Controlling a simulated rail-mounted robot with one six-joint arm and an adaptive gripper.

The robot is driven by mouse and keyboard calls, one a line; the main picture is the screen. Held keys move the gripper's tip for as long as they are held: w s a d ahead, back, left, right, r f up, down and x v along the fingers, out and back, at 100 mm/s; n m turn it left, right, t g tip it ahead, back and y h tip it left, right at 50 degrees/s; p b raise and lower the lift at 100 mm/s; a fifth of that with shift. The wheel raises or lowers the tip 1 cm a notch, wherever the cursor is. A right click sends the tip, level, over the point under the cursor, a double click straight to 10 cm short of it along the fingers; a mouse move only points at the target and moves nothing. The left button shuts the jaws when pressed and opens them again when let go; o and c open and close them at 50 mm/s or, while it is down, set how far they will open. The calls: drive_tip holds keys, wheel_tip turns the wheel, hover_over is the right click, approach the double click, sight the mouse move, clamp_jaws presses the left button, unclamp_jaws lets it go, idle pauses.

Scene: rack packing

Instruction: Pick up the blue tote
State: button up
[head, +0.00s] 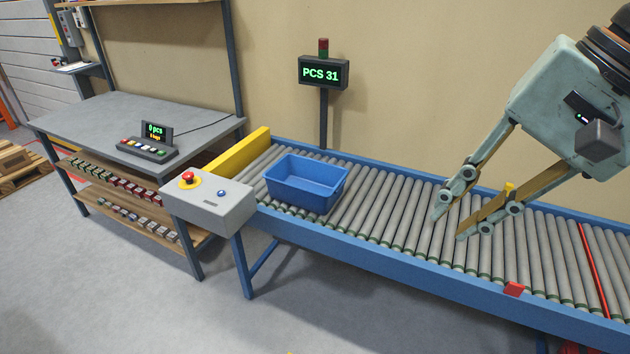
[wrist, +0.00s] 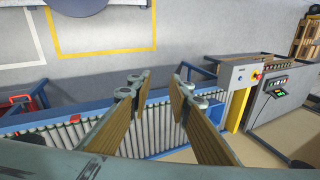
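The blue tote (head: 305,186) is an open, empty rectangular box. It sits upright on the roller conveyor near its left end, beside the yellow end stop, in the head view. The wrist view also shows the spread fingers (wrist: 159,90) over the rollers.
The roller conveyor (head: 400,262) has blue side rails and a yellow end stop (head: 238,152). A grey control box (head: 212,207) with a red button stands at its front left. A display on a post (head: 323,72) stands behind. A workbench (head: 120,115) is at the left. The rollers between tote and gripper are clear.

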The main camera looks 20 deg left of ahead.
drive_tip(key=w+a+f+m+g+y+p, duration=0.1)
drive_tip(key=w+a+f+m+y+p, duration=0.15)
drive_tip(key=w+a, duration=1)
drive_tip(key=m+t+y+p, duration=0.25)
drive_tip(key=m+y, duration=0.45)
drive_tip(key=m, duration=0.7)
hover_over(308, 192)
drive_tip(key=d, duration=0.1)
drive_tip(key=shift+n+g+h, duration=0.25)
drive_tip(key=shift+d+f+p, duration=0.15)
drive_tip(key=shift+f+p, duration=0.2)
drive_tip(key=shift+f, duration=14.15)
drive_tip(key=shift+f, duration=0.1)
wheel_tip(308, 192, down, 8)
drive_tip(key=shift+r+b, duration=0.1)
drive_tip(key=shift+b, duration=0.4)
drive_tip(key=shift+w+a+f, duration=0.1)
drive_tip(key=shift+a+f, duration=0.15)
drive_tip(key=shift+a, duration=0.35)
drive_tip(key=shift+a, duration=0.1)
